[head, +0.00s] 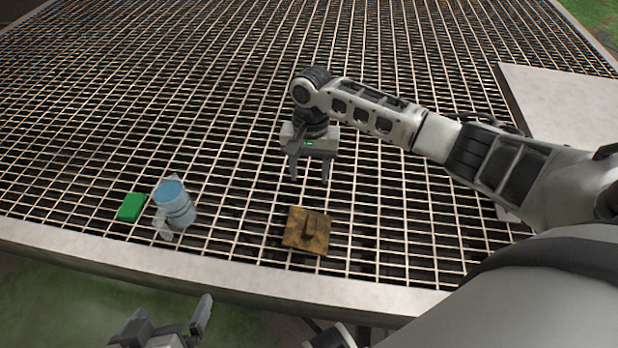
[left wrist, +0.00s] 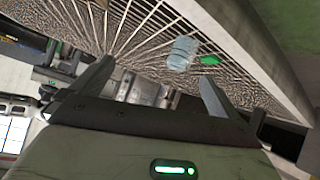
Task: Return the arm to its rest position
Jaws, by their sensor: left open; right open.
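My right gripper (head: 308,172) hangs above the metal grating, fingers pointing down and spread, with nothing between them. Its arm reaches in from the right side of the head view. My left gripper (head: 168,322) is low at the bottom of the head view, in front of the grating's front edge, open and empty. Its two spread fingers (left wrist: 155,85) also show in the left wrist view.
On the grating (head: 225,90) are a green block (head: 132,207), a pale blue translucent container (head: 175,205) and a rusty brown plate with a raised grip (head: 307,231), just below my right gripper. A light flat panel (head: 565,105) lies at right. The grating's far left is clear.

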